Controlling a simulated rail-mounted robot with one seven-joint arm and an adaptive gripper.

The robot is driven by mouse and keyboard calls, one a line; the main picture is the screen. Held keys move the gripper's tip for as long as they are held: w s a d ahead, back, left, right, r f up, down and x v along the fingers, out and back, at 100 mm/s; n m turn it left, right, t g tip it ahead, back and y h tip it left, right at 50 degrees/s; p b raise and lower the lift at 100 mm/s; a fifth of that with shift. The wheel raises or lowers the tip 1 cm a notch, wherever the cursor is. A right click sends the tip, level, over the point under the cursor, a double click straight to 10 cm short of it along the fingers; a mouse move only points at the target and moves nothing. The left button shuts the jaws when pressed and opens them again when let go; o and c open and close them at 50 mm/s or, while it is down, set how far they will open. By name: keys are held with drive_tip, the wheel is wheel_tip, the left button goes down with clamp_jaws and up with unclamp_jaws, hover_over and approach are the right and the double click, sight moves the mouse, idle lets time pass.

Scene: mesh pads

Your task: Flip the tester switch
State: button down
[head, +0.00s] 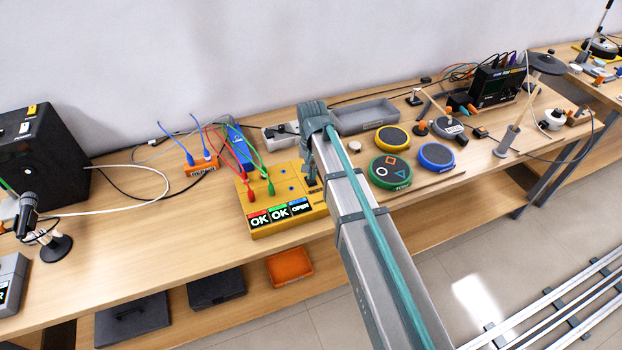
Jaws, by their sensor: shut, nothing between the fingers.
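The yellow tester (290,217) stands near the front edge of the table. Its front labels read OK, OK and OPEN from left to right. Red and green leads are plugged into its top, with small blue spots beside them. My arm comes from the lower right and covers the tester's right end. My gripper (311,183) points down over that right part, shut and empty. The tester's switch cannot be made out; it may be hidden behind the gripper and arm. Whether the fingertips touch the tester cannot be told.
An orange box (201,166) and a blue box (239,147) with leads stand behind the tester. A grey tray (366,117) lies at the back. Yellow (392,138), green (389,172) and blue (437,157) round pads lie right of the arm. A microphone (29,203) stands left.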

sight(312, 181)
drive_tip(key=shift+f+b, duration=0.55)
drive_tip(key=shift+f, duration=0.65)
idle(0.9)
drive_tip(key=shift+r, duration=0.15)
drive_tip(key=shift+r+p, duration=2.3)
drive_tip(key=shift+r, duration=1.1)
